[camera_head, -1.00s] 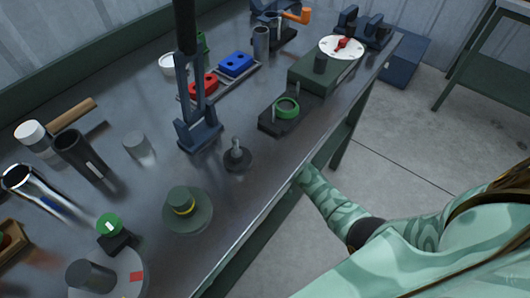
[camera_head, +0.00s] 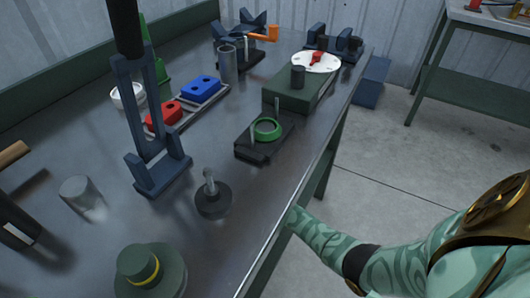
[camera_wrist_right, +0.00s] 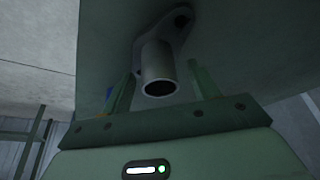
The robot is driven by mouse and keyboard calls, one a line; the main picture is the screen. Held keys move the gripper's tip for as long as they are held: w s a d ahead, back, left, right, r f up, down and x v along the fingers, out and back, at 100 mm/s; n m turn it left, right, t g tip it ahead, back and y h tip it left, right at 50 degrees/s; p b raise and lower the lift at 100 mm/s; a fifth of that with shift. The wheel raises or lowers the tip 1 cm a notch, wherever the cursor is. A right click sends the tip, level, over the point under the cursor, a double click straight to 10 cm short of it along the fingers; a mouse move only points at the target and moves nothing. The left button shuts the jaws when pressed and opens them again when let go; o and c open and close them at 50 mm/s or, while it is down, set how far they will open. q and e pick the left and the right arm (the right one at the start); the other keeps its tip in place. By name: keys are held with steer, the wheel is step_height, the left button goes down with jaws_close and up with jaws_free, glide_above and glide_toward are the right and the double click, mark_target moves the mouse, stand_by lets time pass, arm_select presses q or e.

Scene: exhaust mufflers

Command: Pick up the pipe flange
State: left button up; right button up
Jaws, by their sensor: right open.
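The pipe flange (camera_wrist_right: 157,60) is in the right wrist view. It is a grey metal tube with its open end towards the camera and a flat plate with a bolt hole at its far end, against a dark green surface. My right gripper (camera_wrist_right: 161,69) is open, with one finger on each side of the tube in the picture. I cannot tell whether a finger touches it. In the head view my right arm (camera_head: 330,240) reaches to the bench's front edge and its hand is hidden. My left gripper is not in view.
The bench (camera_head: 245,215) holds a dark blue stand (camera_head: 160,172), a black post base (camera_head: 213,198), a fixture with a green ring (camera_head: 266,130) and a green box with a white dial (camera_head: 316,62). Open concrete floor (camera_head: 400,190) lies right of the bench.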

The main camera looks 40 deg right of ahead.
steer(key=shift+r, duration=0.15)
steer(key=c, duration=1)
